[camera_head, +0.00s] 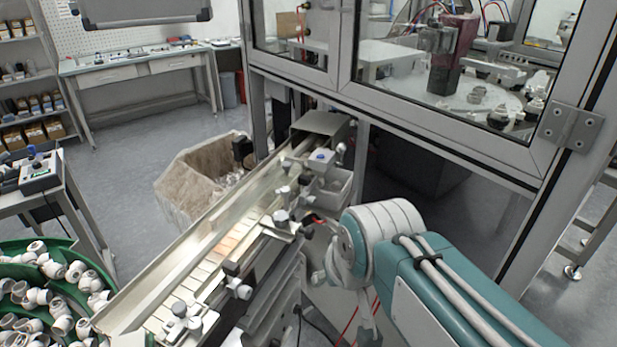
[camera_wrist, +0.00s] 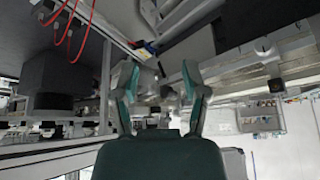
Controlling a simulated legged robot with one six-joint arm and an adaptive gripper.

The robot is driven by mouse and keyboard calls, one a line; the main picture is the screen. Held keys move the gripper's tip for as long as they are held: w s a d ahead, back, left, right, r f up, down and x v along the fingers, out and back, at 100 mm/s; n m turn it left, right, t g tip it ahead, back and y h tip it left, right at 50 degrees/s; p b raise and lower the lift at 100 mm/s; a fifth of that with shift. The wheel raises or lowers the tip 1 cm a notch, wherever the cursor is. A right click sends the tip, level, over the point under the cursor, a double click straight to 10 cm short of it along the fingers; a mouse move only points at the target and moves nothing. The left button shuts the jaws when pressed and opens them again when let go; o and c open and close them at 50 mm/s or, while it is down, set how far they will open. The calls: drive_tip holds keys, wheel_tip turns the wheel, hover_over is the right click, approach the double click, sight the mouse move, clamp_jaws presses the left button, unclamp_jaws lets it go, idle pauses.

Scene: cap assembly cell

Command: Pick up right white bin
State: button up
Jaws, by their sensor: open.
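A small white bin (camera_head: 337,190) stands at the right side of the conveyor's far end, partly hidden behind the conveyor fittings. My gripper (camera_wrist: 160,84) is open in the wrist view, with its two teal-and-grey fingers spread. A blurred pale shape shows between and behind the fingers; I cannot tell if it is the bin. Nothing is clearly held. In the head view my arm reaches in from the lower right, and its wrist is just in front of and below the bin. The fingers are not clear in that view.
The sloped conveyor (camera_head: 215,240) with clamps and knobs runs beside my arm. The glass-walled machine frame (camera_head: 440,150) stands above and right. A large plastic-lined container (camera_head: 190,185) is left of the conveyor. A green bowl of white caps (camera_head: 40,247) is at lower left.

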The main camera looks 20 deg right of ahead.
drive_tip(key=w+d+r+m, duration=0.2)
drive_tip(key=w+d, duration=0.2)
drive_tip(key=w, duration=0.6)
drive_tip(key=m, duration=0.4)
approach(348, 190)
drive_tip(key=shift+t, duration=0.3)
drive_tip(key=x, duration=1)
drive_tip(key=shift+s+d+f, duration=0.1)
drive_tip(key=shift+s+f, duration=0.05)
drive_tip(key=shift+f, duration=0.1)
clamp_jaws()
